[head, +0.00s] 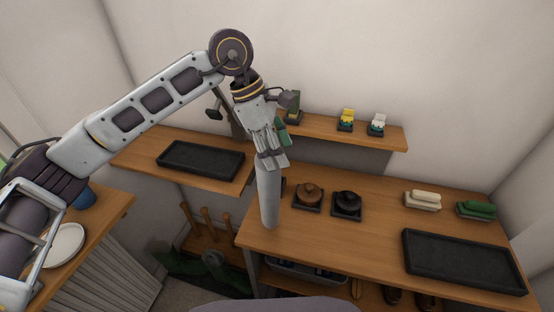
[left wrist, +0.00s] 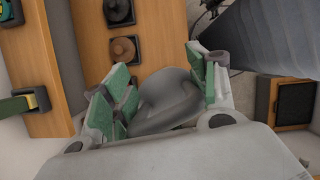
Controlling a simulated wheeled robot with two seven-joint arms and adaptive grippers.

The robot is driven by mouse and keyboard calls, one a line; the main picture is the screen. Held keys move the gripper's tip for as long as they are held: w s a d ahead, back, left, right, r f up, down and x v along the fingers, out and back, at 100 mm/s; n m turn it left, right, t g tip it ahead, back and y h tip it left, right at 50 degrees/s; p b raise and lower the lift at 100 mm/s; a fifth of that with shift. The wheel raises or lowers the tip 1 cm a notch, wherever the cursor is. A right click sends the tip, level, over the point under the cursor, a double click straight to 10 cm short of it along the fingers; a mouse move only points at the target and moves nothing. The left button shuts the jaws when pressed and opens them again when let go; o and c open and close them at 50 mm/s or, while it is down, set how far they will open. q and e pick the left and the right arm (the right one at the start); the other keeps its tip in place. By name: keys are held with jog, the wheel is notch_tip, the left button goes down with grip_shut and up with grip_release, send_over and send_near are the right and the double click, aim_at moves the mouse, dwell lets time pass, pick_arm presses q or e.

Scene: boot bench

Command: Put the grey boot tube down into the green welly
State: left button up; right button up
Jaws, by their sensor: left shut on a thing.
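My left gripper (head: 270,158) points down and is shut on the upper end of the grey boot tube (head: 269,200). The tube hangs upright in the head view, in front of the bench top's left part. I cannot tell whether its lower end touches the wood. In the left wrist view the tube (left wrist: 168,95) shows between the green-padded fingers of the gripper (left wrist: 165,90). Dark green shapes (head: 190,264) lie low at the left of the bench, by wooden pegs; I cannot tell whether they are the green welly. My right gripper is not in view.
The bench top (head: 330,245) holds a brown tin (head: 309,195), a black tin (head: 347,204), brushes (head: 423,200) and a black tray (head: 462,262). Another tray (head: 201,159) lies on the left shelf. A wall shelf (head: 350,133) stands behind. Wooden pegs (head: 205,222) rise at the left.

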pick_arm(q)
jog(key=shift+f+p, duration=0.4)
jog(key=shift+f, duration=1.6)
jog(key=o, duration=1.1)
jog(key=b+v, duration=0.2)
jog(key=v, duration=1)
